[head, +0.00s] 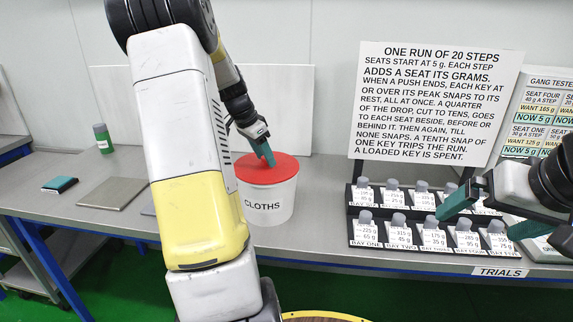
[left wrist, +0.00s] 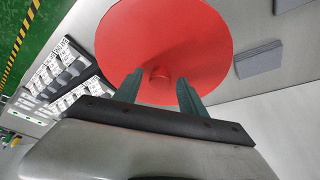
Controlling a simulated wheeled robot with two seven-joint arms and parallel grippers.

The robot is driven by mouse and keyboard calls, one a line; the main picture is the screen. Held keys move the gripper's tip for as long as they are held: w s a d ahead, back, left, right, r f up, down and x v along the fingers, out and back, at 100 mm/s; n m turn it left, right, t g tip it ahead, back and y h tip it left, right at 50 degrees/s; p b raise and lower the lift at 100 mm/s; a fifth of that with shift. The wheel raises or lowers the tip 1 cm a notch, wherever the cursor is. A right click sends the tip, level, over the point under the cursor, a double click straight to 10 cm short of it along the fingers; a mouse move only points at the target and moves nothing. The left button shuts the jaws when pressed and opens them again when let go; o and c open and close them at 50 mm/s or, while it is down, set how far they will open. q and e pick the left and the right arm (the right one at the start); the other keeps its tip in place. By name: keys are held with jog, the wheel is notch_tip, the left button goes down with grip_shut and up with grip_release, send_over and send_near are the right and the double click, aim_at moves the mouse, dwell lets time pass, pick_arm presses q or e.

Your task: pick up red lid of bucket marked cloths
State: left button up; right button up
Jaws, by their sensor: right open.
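The red lid (head: 267,169) sits on top of a white bucket (head: 268,200) marked CLOTHS, standing on the grey bench. My right gripper (head: 480,215) is open at the right, over the rack of bottles.
A black rack (head: 352,230) with several grey-capped bottles stands right of the bucket, with a TRIALS label in front. A text board (head: 440,100) stands behind it. A green bottle (head: 103,138), a teal-topped block (head: 60,184) and a flat grey plate (head: 115,193) lie at left.

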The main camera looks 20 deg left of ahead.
pick_arm(q)
grip_shut()
jog(key=shift+r, duration=0.1)
